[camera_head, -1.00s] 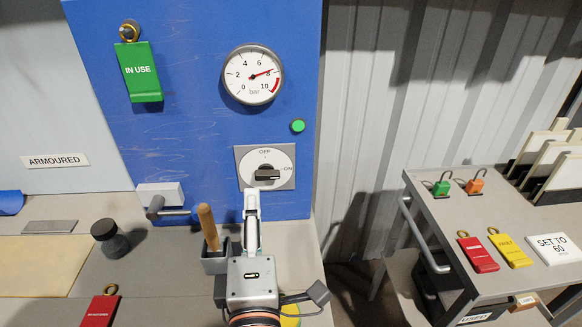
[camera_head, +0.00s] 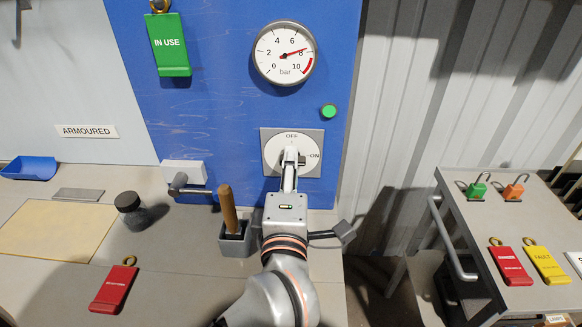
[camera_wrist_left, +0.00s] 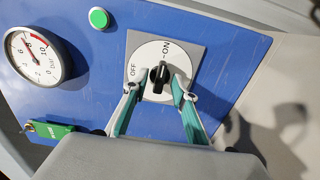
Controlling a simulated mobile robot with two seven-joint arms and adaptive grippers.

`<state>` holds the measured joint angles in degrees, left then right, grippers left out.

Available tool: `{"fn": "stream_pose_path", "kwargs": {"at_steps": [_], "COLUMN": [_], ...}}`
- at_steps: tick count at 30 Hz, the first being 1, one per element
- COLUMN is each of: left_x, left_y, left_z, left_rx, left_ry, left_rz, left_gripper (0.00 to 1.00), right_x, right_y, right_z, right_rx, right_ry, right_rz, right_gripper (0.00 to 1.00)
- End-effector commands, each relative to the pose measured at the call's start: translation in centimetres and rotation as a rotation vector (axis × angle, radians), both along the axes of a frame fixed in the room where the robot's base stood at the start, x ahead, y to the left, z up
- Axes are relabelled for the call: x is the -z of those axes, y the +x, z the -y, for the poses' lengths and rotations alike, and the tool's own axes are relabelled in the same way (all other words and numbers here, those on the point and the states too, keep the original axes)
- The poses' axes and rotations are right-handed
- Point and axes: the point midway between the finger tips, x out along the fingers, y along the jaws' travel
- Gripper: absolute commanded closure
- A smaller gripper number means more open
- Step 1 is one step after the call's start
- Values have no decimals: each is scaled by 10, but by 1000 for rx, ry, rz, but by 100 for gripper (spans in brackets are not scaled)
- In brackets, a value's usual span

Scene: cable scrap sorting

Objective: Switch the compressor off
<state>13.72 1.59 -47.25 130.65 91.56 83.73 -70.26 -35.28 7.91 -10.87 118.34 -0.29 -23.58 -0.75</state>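The compressor's rotary switch has a black knob (camera_wrist_left: 160,77) on a white dial in a grey plate (camera_head: 268,138), with OFF at the top and ON at the right in the head view. The knob points at ON. My left gripper (camera_head: 289,158) is at the switch and hides part of the knob in the head view. In the left wrist view my left gripper (camera_wrist_left: 157,86) is open, with one finger on each side of the knob and gaps visible. The pressure gauge (camera_head: 284,53) reads about 8 bar. My right gripper is not in view.
A green lamp (camera_head: 328,110) sits above the switch. A green IN USE tag (camera_head: 169,45) hangs on the blue panel. A wooden-handled tool (camera_head: 228,208) stands in a grey holder beside my left arm. A trolley (camera_head: 460,212) with tags and padlocks stands at right.

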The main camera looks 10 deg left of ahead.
Motion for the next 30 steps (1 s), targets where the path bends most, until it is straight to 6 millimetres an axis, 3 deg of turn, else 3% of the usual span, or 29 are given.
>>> {"fn": "stream_pose_path", "kwargs": {"at_steps": [5,8,20,30], "left_x": [0,0,-2,-3], "left_y": [0,0,0,-1], "left_z": [0,0,0,0], "left_rx": [0,0,0,0], "left_ry": [0,0,-27,-228], "left_rz": [1,1,8,48], "left_gripper": [76,100,100,100], "right_x": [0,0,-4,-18], "right_y": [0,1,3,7], "right_z": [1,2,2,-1], "right_rx": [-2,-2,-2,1], "right_ry": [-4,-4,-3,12], "right_rz": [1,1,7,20], "right_gripper": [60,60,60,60]}}
